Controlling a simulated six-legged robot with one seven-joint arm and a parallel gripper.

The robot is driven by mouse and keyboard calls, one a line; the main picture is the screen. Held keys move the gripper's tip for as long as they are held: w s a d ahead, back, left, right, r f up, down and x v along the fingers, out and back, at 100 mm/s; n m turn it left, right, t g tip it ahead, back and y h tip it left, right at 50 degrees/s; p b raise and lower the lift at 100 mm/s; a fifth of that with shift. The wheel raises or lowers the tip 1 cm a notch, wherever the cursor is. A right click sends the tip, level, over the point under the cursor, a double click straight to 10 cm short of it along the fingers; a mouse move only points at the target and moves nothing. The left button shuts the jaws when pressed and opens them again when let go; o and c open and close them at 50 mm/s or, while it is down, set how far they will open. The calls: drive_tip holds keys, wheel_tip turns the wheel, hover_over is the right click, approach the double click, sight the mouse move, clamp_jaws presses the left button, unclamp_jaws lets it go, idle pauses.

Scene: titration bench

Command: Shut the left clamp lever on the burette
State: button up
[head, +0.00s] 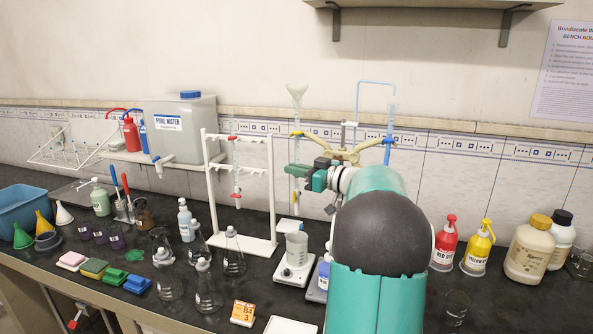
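The left burette (297,115), a thin clear tube with a pale funnel on top, stands upright at the back of the bench. Whether this lever is open or shut is too small to tell. The gap between the fingers is hidden. My arm covers the lower part of the clamp stand.
A blue-marked tube (390,120) is at the clamp's right end. A white rack (272,190) stands to the left. A beaker (297,247) sits on a white stirrer (293,270) below. Several flasks stand at front left; red (445,245) and yellow (478,250) bottles stand right.

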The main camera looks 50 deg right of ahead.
clamp_jaws()
drive_tip(key=w+d+m+g+h, duration=0.1)
drive_tip(key=w+m+g+h, duration=0.2)
drive_tip(key=m+g+h, duration=0.2)
drive_tip(key=w+d+m+g+h, duration=0.1)
drive_tip(key=w+m+g+h, duration=0.2)
drive_tip(key=m+g+h, duration=0.3)
drive_tip(key=shift+r+m+h, duration=0.3)
drive_tip(key=shift+m+h, duration=2.6)
drive_tip(key=shift+h, duration=2.2)
drive_tip(key=shift+g, duration=0.5)
drive_tip(key=shift+o, duration=2.2)
unclamp_jaws()
drive_tip(key=shift+f, duration=0.1)
